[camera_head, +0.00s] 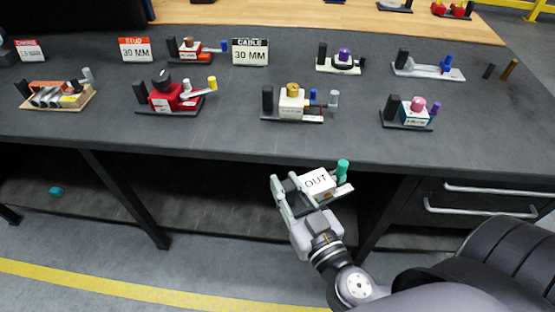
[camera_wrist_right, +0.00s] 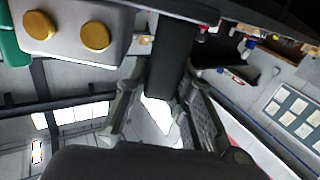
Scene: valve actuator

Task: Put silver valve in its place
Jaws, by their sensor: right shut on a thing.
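My right gripper (camera_head: 292,188) is in front of the dark bench's front edge, low in the middle of the head view. It is shut on the dark upright handle (camera_wrist_right: 172,60) of the silver valve. The silver valve (camera_head: 318,182) has a grey body, a white face reading "OUT" and a teal peg (camera_head: 342,168) at its right end. In the wrist view the grey body (camera_wrist_right: 75,30), with two gold discs, is at upper left. The valve is clear of the bench. My left gripper is not in view.
The dark bench top (camera_head: 230,145) carries several valve units, including a red one (camera_head: 165,98), a white one with a gold knob (camera_head: 291,103) and a pink-knobbed one (camera_head: 414,112). "30 MM" cards (camera_head: 250,52) stand behind. A strip along the front edge is clear.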

